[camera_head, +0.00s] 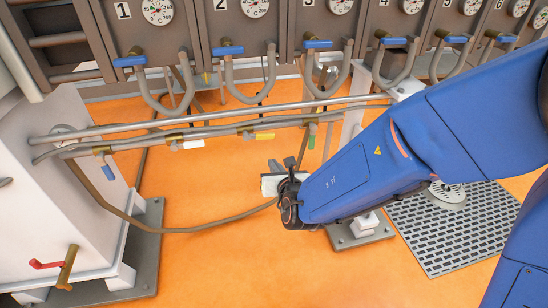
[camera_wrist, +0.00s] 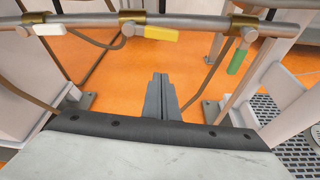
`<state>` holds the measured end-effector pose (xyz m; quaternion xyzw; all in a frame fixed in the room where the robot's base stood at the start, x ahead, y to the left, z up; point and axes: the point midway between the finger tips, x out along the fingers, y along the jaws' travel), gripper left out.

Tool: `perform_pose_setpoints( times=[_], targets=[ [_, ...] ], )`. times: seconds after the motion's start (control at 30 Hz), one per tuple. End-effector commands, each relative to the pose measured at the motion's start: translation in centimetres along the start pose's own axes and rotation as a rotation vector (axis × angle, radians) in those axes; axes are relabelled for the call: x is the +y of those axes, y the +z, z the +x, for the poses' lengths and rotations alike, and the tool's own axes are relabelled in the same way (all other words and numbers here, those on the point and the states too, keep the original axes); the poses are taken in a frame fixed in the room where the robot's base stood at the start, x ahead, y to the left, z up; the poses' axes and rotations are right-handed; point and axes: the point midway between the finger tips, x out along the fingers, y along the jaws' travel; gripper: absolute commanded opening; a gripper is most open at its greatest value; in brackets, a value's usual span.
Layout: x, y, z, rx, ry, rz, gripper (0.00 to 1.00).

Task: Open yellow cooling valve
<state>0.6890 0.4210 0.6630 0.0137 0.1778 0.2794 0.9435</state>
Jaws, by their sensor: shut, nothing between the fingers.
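The yellow valve handle (camera_head: 265,137) sits on a grey pipe in the head view, between a white handle and a green handle. It lies along the pipe. In the wrist view the yellow handle (camera_wrist: 162,34) is at the top middle, beside its brass fitting (camera_wrist: 131,18). My gripper (camera_head: 275,166) is a little below the pipe in the head view. In the wrist view its fingers (camera_wrist: 160,78) are together and empty, pointing toward the pipe just below the yellow handle in the picture, apart from it.
A white handle (camera_head: 193,145) is left of the yellow one and a green handle (camera_head: 312,135) hangs down to its right. A blue handle (camera_head: 108,172) hangs at far left. Panels with gauges and blue handles (camera_head: 130,61) line the back. Orange floor (camera_head: 190,210) is open below the pipes.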

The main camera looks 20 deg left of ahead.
Motion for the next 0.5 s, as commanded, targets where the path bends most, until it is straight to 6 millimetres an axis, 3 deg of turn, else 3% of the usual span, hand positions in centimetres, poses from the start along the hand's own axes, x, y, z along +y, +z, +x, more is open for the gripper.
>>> perform_pose_setpoints(
  times=[0.5],
  targets=[
    [-0.2, 0.0, 7.3, 0.0, -0.004, 0.003, 0.0]
  ],
)
